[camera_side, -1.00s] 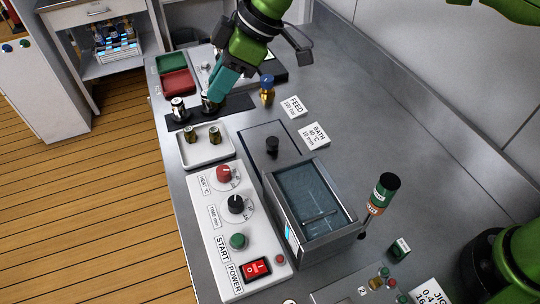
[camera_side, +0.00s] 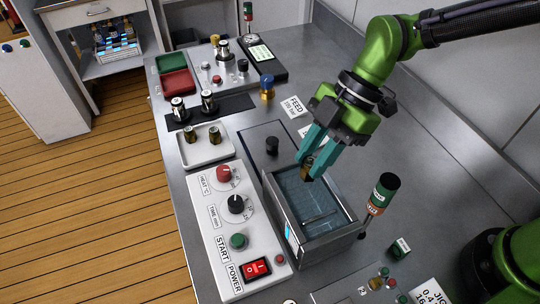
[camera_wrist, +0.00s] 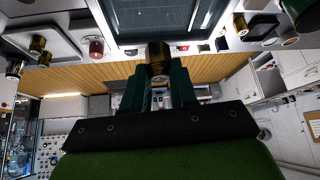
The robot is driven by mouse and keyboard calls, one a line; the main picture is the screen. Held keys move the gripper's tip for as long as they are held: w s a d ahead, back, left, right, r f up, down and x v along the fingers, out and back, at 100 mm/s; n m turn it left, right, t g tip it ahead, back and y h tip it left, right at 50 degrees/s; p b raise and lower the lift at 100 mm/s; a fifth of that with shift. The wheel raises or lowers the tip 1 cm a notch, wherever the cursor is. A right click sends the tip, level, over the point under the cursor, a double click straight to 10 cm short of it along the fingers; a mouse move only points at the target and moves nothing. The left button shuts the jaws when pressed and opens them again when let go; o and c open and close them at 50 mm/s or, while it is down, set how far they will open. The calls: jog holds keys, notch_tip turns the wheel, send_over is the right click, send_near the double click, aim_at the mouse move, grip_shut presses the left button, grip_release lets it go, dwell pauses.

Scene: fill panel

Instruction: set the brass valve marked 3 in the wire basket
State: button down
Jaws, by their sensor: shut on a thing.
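My gripper (camera_side: 313,154) is shut on a brass valve (camera_side: 307,169) and holds it over the back of the open water bath (camera_side: 347,236). The valve (camera_wrist: 158,58) shows between the teal fingertips (camera_wrist: 159,82) in the wrist view; no number can be read on it. The bath (camera_wrist: 123,47) lies beyond it in that view. A thin dark bar shows inside the bath, but I cannot clearly make out the wire basket. Two more brass valves, (camera_side: 188,134) and (camera_side: 214,135), stand in the white tray (camera_side: 207,159).
A control box (camera_side: 250,290) with knobs and a red switch lies left of the bath. Two silver-topped parts (camera_side: 178,108) stand on a dark mat. A blue-capped brass part (camera_side: 267,87) stands farther back.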

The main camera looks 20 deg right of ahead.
jog(key=shift+f+n, duration=0.3)
notch_tip(320, 180, down, 9)
jog(key=shift+f, duration=0.2)
jog(key=shift+f, duration=0.15)
jog(key=c, duration=1.2)
grip_release()
jog(key=shift+o, duration=0.2)
